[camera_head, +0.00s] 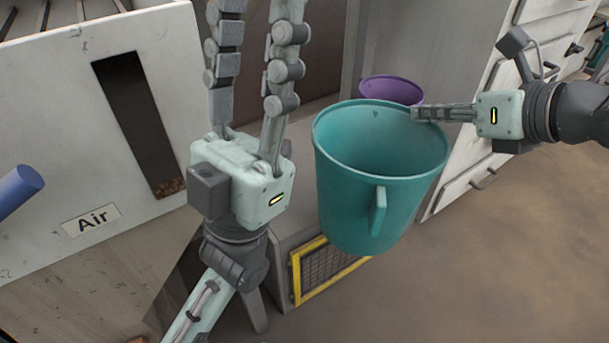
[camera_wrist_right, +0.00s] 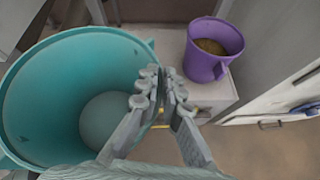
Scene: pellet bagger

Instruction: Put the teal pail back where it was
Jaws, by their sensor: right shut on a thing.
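The teal pail (camera_head: 345,195) is upright, with its handle facing the camera; it looks empty. It also shows in the wrist view (camera_wrist_right: 60,70). It appears to hang clear, in front of the low grey stand. My right gripper (camera_head: 418,114) is shut on the pail's right rim, and its fingers (camera_wrist_right: 160,92) hide the gripped part of the rim in the wrist view. My left gripper (camera_head: 260,12) points up, left of the pail, with its fingers apart and nothing between them; its tips reach the top edge of the picture.
A purple pail (camera_wrist_right: 214,50) holding brownish contents stands on the grey stand (camera_wrist_right: 170,45) behind the teal pail. A pale machine panel (camera_head: 70,140) marked "Air" and a blue bar (camera_head: 15,190) are at left. White drawers (camera_head: 480,160) stand at right. Floor at lower right is clear.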

